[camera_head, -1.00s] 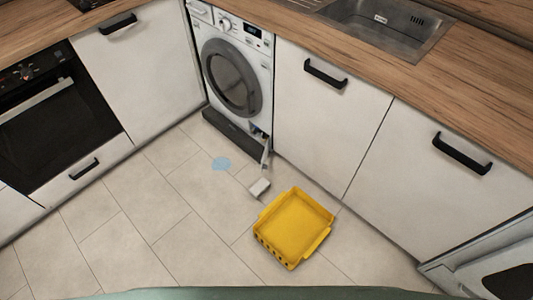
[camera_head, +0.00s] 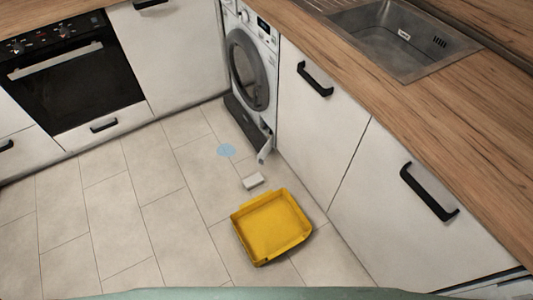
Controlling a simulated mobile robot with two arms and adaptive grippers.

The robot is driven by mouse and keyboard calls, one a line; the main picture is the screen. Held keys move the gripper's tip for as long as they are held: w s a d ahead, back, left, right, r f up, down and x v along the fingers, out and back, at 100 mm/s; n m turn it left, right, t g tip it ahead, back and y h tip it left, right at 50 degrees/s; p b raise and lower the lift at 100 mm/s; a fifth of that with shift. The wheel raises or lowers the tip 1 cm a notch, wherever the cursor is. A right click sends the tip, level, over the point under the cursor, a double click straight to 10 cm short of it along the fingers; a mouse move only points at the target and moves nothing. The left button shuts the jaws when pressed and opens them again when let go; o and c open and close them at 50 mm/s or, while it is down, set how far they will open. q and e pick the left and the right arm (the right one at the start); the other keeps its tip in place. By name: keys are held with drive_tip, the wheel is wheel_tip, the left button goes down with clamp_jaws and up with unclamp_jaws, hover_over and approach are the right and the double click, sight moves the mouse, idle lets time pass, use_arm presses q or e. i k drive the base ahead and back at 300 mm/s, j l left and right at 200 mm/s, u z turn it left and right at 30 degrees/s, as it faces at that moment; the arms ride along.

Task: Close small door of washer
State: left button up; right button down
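The white washer (camera_head: 252,62) stands under the worktop in the corner, its round dark main door (camera_head: 247,70) shut. Its small door (camera_head: 265,151), low at the front right near the floor, stands open and sticks out over the tiles. A dark plinth strip (camera_head: 242,122) lies beside it along the washer's base. Neither of my grippers is in view.
A yellow tray (camera_head: 272,228) lies on the floor in front of the washer. A small white block (camera_head: 252,181) and a pale blue puddle-like patch (camera_head: 226,151) lie between them. Cabinets line the right; an oven (camera_head: 68,75) is at left. The left floor is clear.

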sight(263, 153)
drive_tip(key=j+z, duration=0.45)
drive_tip(key=k+j+z, duration=0.1)
drive_tip(key=j+z, duration=0.35)
drive_tip(key=k+j+z, duration=0.15)
drive_tip(key=j+z, duration=0.3)
drive_tip(key=j, duration=0.15)
